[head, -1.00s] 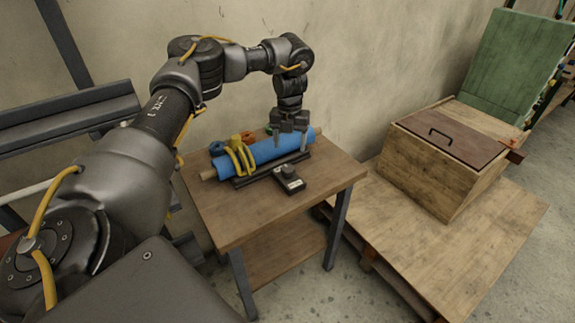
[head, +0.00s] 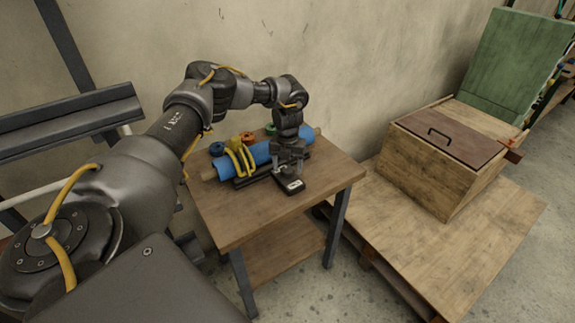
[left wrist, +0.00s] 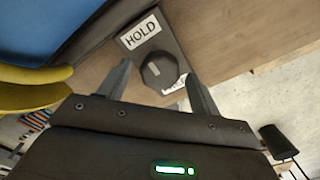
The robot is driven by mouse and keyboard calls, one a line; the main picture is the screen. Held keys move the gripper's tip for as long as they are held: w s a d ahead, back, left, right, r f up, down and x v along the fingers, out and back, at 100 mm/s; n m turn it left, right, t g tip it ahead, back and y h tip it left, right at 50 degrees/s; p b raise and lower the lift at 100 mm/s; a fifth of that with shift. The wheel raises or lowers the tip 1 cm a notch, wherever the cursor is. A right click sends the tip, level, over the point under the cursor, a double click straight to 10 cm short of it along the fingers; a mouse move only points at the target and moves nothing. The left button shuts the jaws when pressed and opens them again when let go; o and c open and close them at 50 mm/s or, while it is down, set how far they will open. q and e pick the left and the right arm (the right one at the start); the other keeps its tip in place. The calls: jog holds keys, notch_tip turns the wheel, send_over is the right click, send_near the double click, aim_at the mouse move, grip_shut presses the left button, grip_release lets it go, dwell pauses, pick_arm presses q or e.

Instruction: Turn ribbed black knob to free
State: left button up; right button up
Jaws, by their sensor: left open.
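The ribbed black knob (left wrist: 159,72) sits on a dark block and has a small pale mark on its top. In the head view the block (head: 291,186) stands at the front of the blue roll (head: 259,151). My left gripper (head: 289,167) points down over the block. In the left wrist view its open fingers (left wrist: 157,69) are on either side of the knob; I cannot tell whether they touch it. My right gripper is out of view.
Yellow clamps (head: 240,157) lie over the roll on the small wooden table (head: 240,218). Several coloured rings stand behind the roll. The table's front is clear. A wooden crate (head: 425,175) with a brown lid stands on a pallet to the right.

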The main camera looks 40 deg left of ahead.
pick_arm(q)
jog(key=shift+f, duration=0.15)
jog(key=shift+c, duration=0.3)
jog(key=c, duration=0.9)
